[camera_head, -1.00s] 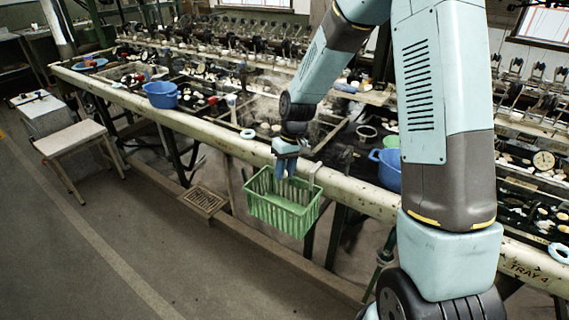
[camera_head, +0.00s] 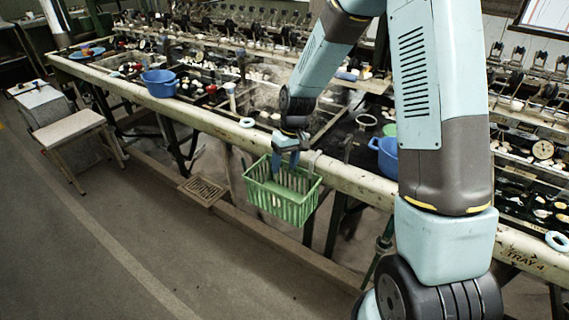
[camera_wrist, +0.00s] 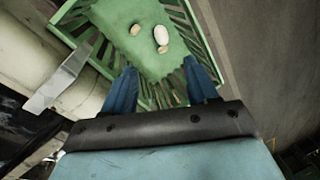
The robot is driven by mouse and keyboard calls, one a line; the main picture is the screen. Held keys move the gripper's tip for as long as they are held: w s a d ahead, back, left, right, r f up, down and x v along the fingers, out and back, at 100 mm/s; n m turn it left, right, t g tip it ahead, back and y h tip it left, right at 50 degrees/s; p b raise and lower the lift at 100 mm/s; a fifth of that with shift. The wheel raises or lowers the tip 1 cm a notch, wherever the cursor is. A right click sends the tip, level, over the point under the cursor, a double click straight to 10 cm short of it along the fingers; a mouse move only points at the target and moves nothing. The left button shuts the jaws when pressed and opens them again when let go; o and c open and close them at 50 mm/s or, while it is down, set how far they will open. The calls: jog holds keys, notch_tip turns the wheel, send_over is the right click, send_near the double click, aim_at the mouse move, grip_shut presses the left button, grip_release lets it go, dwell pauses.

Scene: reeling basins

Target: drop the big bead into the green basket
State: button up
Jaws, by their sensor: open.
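The green basket (camera_head: 283,203) hangs on the front rail of the long bench; it also fills the upper part of the wrist view (camera_wrist: 207,38). My gripper (camera_head: 285,162) is just over the basket, pointing down. In the wrist view its two blue fingers (camera_wrist: 160,72) are spread apart with nothing between them. A pale oval piece (camera_wrist: 161,35), the largest of the few in the basket, lies on its green floor beyond the fingertips; it looks like the big bead. Two smaller tan pieces (camera_wrist: 135,30) (camera_wrist: 162,49) lie close to it.
The bench rail (camera_head: 221,129) runs along the basket's back side, with a pale clip (camera_wrist: 62,80) beside the basket. Blue tubs (camera_head: 160,83) (camera_head: 387,155) and white rings (camera_head: 247,122) sit along the bench. A stool (camera_head: 73,129) stands at left. The floor in front is clear.

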notch_tip(320, 180, up, 13)
jog(key=w+d, duration=0.1)
jog(key=d, duration=0.1)
jog(key=shift+w+d+r, duration=0.15)
jog(key=shift+r, duration=0.05)
dwell(0.4)
jog(key=shift+r, duration=0.1)
jog(key=s+d+r+m+t, duration=0.2)
jog(key=s+d+r, duration=0.3)
jog(key=s, duration=0.3)
jog(key=s+d+r+m+t+h, duration=0.1)
jog(key=s+d+r+t, duration=0.1)
jog(key=s+d+r, duration=0.3)
jog(key=s+d+r+m+t+h, duration=0.1)
jog(key=s+d+r, duration=0.4)
jog(key=s, duration=0.8)
notch_tip(320, 180, up, 2)
jog(key=shift+s+d+r+m+t, duration=0.2)
jog(key=shift+s+d+m+t, duration=0.1)
jog(key=shift+m+t, duration=0.5)
jog(key=shift+c, duration=0.5)
